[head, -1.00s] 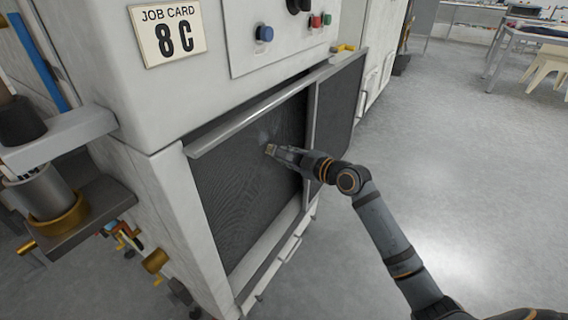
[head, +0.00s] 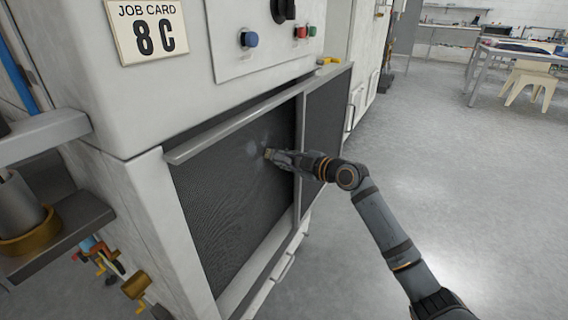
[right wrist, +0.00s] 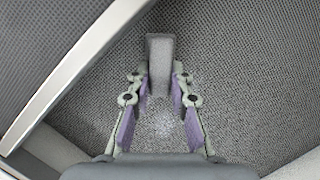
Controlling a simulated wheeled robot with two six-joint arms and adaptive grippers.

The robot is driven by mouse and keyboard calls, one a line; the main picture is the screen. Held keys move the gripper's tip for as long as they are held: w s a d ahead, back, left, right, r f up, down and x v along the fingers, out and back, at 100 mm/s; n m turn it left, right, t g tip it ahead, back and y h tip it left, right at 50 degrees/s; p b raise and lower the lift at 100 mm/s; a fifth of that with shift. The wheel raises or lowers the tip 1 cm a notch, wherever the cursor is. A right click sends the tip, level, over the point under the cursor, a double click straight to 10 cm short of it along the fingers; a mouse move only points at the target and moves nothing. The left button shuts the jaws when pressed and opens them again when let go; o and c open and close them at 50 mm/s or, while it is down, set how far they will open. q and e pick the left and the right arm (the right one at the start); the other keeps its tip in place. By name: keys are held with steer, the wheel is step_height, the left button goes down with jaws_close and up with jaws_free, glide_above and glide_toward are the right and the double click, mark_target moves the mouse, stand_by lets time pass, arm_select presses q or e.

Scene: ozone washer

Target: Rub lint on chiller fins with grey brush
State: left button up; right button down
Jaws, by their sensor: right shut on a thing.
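The chiller fins are a dark, finely ridged panel (head: 225,200) set in the front of the white machine. Pale lint patches (head: 252,146) show on the fins just left of and above my right gripper (head: 272,155). In the right wrist view, my right gripper (right wrist: 160,92) is shut on a grey brush (right wrist: 160,55), which points at the fins (right wrist: 235,70). Whether the brush touches the fins I cannot tell. A faint pale lint patch (right wrist: 160,128) also shows between the fingers. My left gripper is not in view.
A metal rail (head: 235,115) runs along the top of the fin opening. A second dark panel (head: 326,125) stands at its right, with a yellow handle (head: 328,61) above. Valves (head: 135,285) and a shelf (head: 60,235) are at left.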

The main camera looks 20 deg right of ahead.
steer(key=shift+r+p, duration=0.45)
steer(key=shift+r, duration=0.4)
steer(key=shift+s+a+p, duration=1.95)
steer(key=shift+s+a, duration=1.35)
steer(key=shift+a, duration=0.95)
steer(key=w+d, duration=0.1)
steer(key=w+d+r, duration=0.1)
steer(key=d, duration=0.1)
steer(key=shift+w+r, duration=0.15)
steer(key=shift+r, duration=0.05)
